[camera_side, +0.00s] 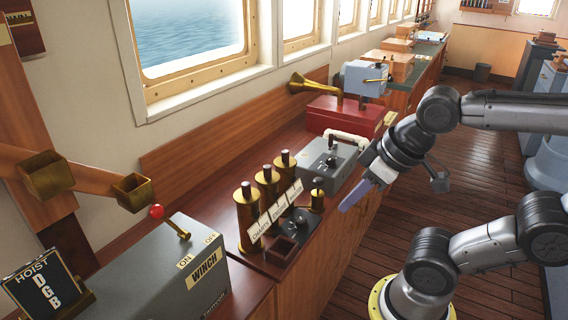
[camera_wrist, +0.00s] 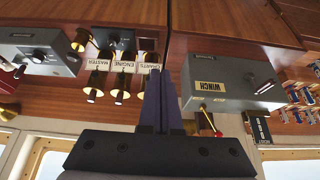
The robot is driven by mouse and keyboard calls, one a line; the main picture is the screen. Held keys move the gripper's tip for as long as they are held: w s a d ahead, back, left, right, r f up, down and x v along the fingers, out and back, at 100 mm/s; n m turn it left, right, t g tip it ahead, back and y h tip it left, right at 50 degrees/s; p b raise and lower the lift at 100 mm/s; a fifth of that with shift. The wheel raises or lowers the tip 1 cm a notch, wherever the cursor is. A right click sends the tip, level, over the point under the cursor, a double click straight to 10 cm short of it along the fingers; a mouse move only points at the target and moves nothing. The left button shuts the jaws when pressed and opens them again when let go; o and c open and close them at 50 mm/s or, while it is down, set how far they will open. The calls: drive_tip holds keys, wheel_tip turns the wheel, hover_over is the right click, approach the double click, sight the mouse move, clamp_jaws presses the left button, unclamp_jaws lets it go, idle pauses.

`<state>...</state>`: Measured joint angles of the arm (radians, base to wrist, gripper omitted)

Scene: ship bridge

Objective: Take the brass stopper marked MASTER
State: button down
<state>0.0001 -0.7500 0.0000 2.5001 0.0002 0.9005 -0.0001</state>
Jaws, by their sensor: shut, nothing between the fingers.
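Three brass tubes with dark-knobbed brass stoppers stand in a row on the wooden counter, with cards reading CHARTS, ENGINE and MASTER. The MASTER stopper (camera_side: 285,157) tops the far tube in the side view; it also shows upside down at the left of the row in the wrist view (camera_wrist: 93,92). The ENGINE stopper (camera_side: 267,173) is in the middle and the CHARTS stopper (camera_side: 246,190) nearest the side camera. My gripper (camera_side: 344,207) is shut and empty, right of the tubes and apart from them. In the wrist view my gripper (camera_wrist: 156,74) partly covers the CHARTS tube.
A small brass piece (camera_side: 317,192) and a dark square holder (camera_side: 283,249) stand before the tubes. The grey WINCH box (camera_side: 165,275) with a red-knobbed lever is at the near left. A grey box (camera_side: 331,158) and a red case (camera_side: 345,115) with a brass horn (camera_side: 312,86) are beyond.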

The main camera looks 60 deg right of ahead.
drive_tip(key=c, duration=1.5)
unclamp_jaws()
drive_tip(key=shift+c, duration=0.2)
drive_tip(key=o, duration=0.9)
drive_tip(key=shift+o, duration=0.2)
